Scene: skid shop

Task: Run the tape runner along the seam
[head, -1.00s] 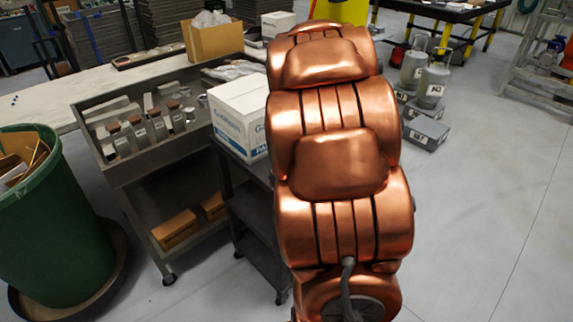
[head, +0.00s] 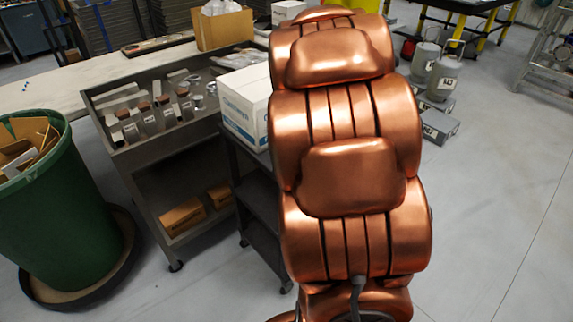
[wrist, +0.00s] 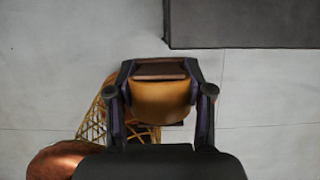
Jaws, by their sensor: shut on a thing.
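In the wrist view my gripper (wrist: 160,95) is shut on an orange-brown rounded thing with a dark top edge, which looks like the tape runner (wrist: 160,100). It is held above the pale floor. In the head view my copper arm hides the gripper and the runner. A white carton (head: 243,108) with blue print stands on a dark cart, partly hidden by my arm. I cannot make out a seam on it.
A grey cart (head: 150,160) with bottles and small parts stands left of the carton. A green bin (head: 70,205) is at the far left. Grey canisters (head: 443,78) and boxes (head: 437,127) stand at the right. A dark flat surface (wrist: 240,25) shows in the wrist view.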

